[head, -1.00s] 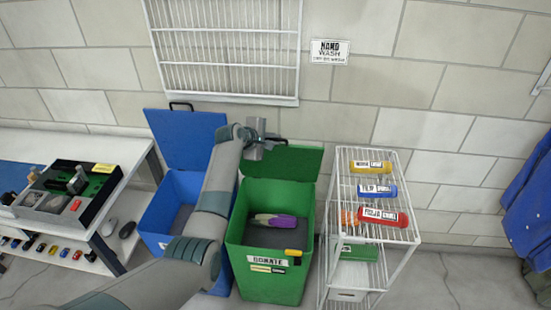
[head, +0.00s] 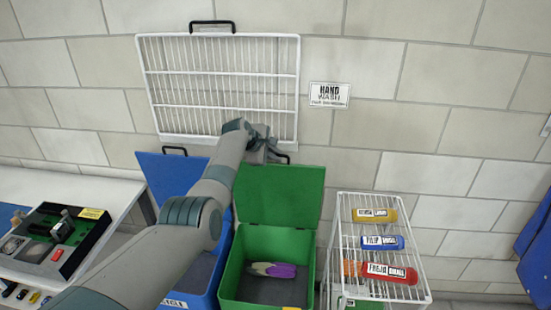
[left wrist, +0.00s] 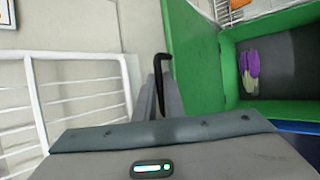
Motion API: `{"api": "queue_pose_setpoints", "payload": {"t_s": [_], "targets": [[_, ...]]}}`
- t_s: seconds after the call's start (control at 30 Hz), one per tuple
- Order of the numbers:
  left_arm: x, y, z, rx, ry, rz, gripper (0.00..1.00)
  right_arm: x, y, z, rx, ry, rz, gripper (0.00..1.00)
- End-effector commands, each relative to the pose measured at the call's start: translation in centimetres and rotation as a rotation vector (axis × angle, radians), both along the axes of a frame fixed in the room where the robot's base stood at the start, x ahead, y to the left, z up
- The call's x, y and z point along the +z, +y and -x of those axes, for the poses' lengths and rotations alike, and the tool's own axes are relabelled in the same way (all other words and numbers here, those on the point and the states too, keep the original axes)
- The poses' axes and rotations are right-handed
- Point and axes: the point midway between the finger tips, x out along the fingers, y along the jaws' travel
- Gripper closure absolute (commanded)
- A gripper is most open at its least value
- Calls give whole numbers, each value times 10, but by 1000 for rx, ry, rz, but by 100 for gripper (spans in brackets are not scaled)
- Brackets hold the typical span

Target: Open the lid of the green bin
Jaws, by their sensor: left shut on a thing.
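The green bin (head: 229,281) stands in the lower middle of the head view, with its green lid (head: 279,194) raised upright at the back against the wall side. A purple and cream item (head: 273,269) lies inside. In the left wrist view the two fingers (left wrist: 160,98) are closed around the black handle (left wrist: 161,62), beside the green lid (left wrist: 195,60). My right gripper is not in view.
A blue bin (head: 194,272) with its lid up (head: 170,174) stands to the left. A white wire rack (head: 340,238) with several bottles stands to the right. A white wire grid (head: 220,85) hangs on the wall behind my gripper. A table (head: 112,200) is at far left.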

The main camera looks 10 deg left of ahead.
Motion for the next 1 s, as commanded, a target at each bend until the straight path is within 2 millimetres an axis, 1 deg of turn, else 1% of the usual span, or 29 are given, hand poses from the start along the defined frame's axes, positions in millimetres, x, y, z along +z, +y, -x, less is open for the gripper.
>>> {"api": "queue_pose_setpoints", "payload": {"t_s": [0.03, 0.47, 0.5, 0.53, 0.57, 1.0], "targets": [[-5, 0, 1, -1, 8, -2, 100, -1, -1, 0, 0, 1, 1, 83], [-6, 0, 1, -1, 10, -3, 100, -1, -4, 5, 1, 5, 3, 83], [-6, 0, 2, -1, 10, -3, 81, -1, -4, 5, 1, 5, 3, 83], [-7, 0, 2, -1, 10, -3, 74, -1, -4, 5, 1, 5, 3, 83], [-7, 0, 2, -1, 11, -4, 72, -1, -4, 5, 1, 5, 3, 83], [-9, 1, 4, -2, 16, -4, 72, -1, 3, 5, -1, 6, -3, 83]]}}
